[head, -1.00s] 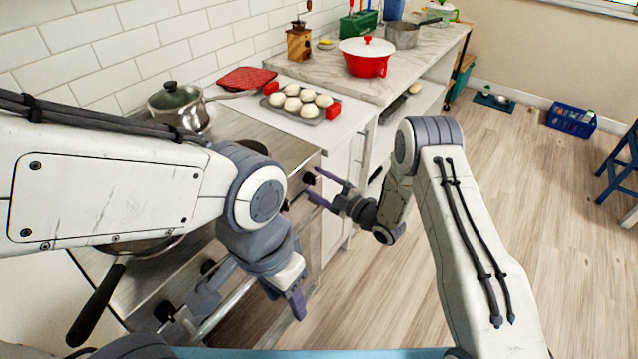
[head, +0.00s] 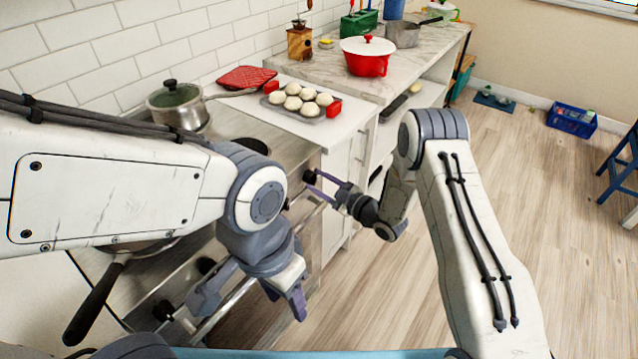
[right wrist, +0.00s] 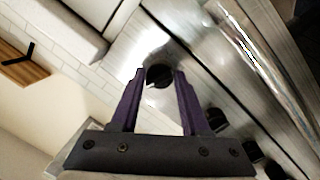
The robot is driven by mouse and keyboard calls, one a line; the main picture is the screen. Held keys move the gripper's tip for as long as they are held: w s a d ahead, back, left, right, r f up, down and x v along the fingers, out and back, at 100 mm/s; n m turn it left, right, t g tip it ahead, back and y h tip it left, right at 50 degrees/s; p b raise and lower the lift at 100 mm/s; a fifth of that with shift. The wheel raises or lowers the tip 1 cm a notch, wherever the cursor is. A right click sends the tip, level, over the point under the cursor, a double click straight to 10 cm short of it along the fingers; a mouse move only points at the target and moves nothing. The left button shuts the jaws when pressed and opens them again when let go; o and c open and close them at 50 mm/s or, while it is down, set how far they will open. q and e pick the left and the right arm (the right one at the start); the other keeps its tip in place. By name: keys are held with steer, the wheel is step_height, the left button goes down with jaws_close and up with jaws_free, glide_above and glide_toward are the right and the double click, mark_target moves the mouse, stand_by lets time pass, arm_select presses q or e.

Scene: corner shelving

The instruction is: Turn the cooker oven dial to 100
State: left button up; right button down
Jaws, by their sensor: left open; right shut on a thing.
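The cooker (head: 270,135) has a steel front with a row of black dials. The dial at the far right end (head: 309,177) is between the purple fingertips of my right gripper (head: 313,180). In the right wrist view this black dial (right wrist: 159,75) sits between the two fingers (right wrist: 158,78), which are shut on it. Its scale marks are too small to read. My left gripper (head: 250,298) is open and empty in front of the cooker, near the oven handle. Which dial is the oven's cannot be told.
Other dials (right wrist: 216,118) run along the panel beside the oven handle (right wrist: 240,40). A lidded pot (head: 178,108) and a pan with a black handle (head: 95,303) stand on the cooker.

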steer(key=m, duration=0.4)
steer(key=shift+g, duration=0.3)
steer(key=m, duration=0.3)
steer(key=shift+m+g, duration=0.3)
steer(key=shift+m, duration=0.1)
steer(key=m, duration=0.4)
steer(key=shift+g, duration=0.3)
steer(key=m+y, duration=0.1)
steer(key=m, duration=0.3)
steer(key=shift+g+p, duration=0.3)
steer(key=shift+p, duration=0.05)
steer(key=shift+m, duration=0.3)
steer(key=shift+c, duration=2)
jaws_free()
steer(key=shift+r, duration=0.1)
steer(key=shift+d, duration=0.1)
